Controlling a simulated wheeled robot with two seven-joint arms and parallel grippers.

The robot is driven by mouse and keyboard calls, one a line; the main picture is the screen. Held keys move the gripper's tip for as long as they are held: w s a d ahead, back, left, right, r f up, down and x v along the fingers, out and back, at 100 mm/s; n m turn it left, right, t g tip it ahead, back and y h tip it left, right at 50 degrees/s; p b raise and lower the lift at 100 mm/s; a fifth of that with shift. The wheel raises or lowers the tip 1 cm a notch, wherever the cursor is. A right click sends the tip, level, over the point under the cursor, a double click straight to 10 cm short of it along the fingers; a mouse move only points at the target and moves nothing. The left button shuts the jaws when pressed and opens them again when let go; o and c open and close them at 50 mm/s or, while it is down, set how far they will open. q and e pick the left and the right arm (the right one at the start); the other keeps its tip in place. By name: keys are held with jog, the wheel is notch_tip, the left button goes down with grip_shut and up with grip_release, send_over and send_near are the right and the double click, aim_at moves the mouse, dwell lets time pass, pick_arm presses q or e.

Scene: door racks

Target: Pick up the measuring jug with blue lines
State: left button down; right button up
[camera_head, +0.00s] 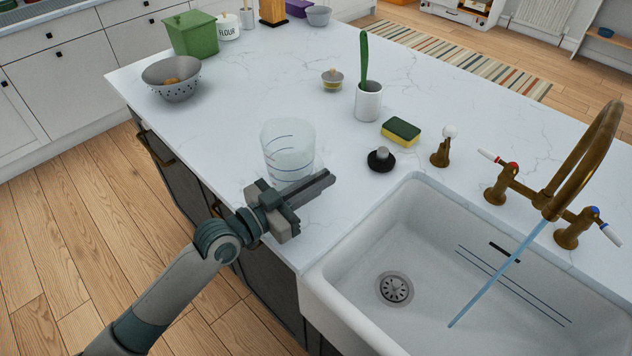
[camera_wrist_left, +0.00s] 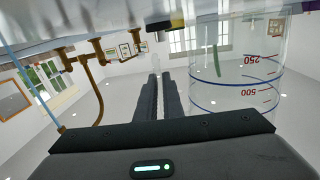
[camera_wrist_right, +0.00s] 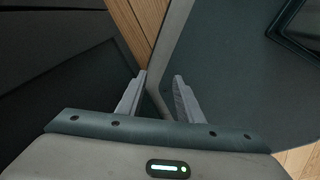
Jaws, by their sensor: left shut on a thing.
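The clear measuring jug (camera_head: 288,150) with blue lines stands upright on the white counter, left of the sink. In the left wrist view the jug (camera_wrist_left: 236,80) is upside down, right of the fingers, with red 250 and 500 marks. My left gripper (camera_head: 312,188) is at the jug's near side, low over the counter edge. Its fingers (camera_wrist_left: 164,98) are close together and shut on the jug; the part held, perhaps a clear handle, is hard to make out. My right gripper (camera_wrist_right: 158,92) is open and empty beside dark and grey surfaces; it is outside the head view.
The white sink (camera_head: 335,262) lies at right, with water running from the brass tap (camera_head: 580,165). A black stopper (camera_head: 381,160), sponge (camera_head: 401,131) and brush holder (camera_head: 368,102) stand right of the jug. A colander (camera_head: 172,80) is far left.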

pick_arm(q)
notch_tip(320, 180, up, 3)
jog(key=shift+f, duration=0.2)
jog(key=s+d+r+b, duration=0.1)
jog(key=s+d+r, duration=0.6)
jog(key=s, duration=0.2)
jog(key=shift+s, duration=0.15)
pick_arm(e)
jog(key=shift+w+a+f+t, duration=0.15)
jog(key=shift+w+f, duration=0.15)
jog(key=shift+w, duration=0.2)
jog(key=shift+w+d+f+t, duration=0.15)
jog(key=shift+w+f, duration=0.1)
jog(key=shift+w, duration=0.2)
pick_arm(q)
jog(key=shift+r, duration=0.1)
pick_arm(e)
jog(key=shift+s+a, duration=0.2)
